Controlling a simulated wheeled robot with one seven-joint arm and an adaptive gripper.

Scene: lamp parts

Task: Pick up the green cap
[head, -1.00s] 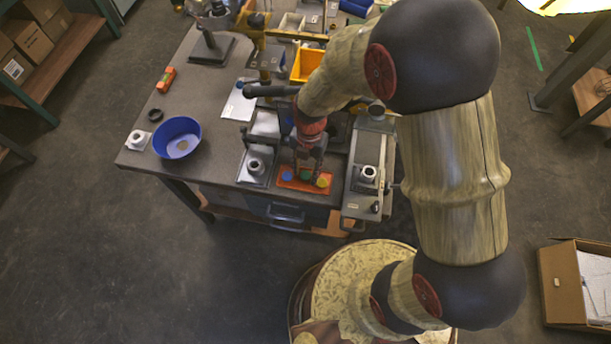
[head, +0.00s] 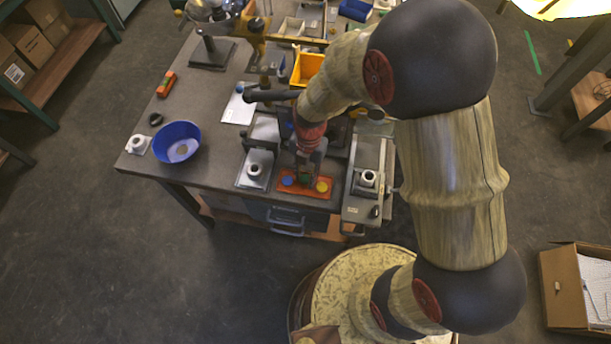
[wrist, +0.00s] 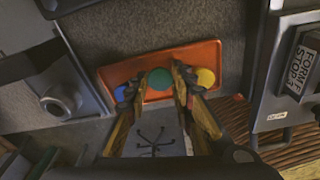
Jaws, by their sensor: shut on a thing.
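The green cap (wrist: 160,79) is on the orange tray (wrist: 205,50), between a blue cap (wrist: 121,92) on the left and a yellow cap (wrist: 205,77) on the right. My gripper (wrist: 157,88) reaches down over the tray with its two fingers on either side of the green cap, shut on it. In the head view, my gripper (head: 306,176) is at the middle of the tray (head: 304,194), between the blue cap (head: 287,181) and the yellow cap (head: 321,187); the green cap is mostly hidden there by the fingers. I cannot tell whether it touches the tray.
A metal fixture with a white ringed part (head: 255,170) stands left of the tray, and another fixture with a similar part (head: 368,178) stands right of it. A blue bowl (head: 177,142) is at the table's left. The tray lies near the table's front edge.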

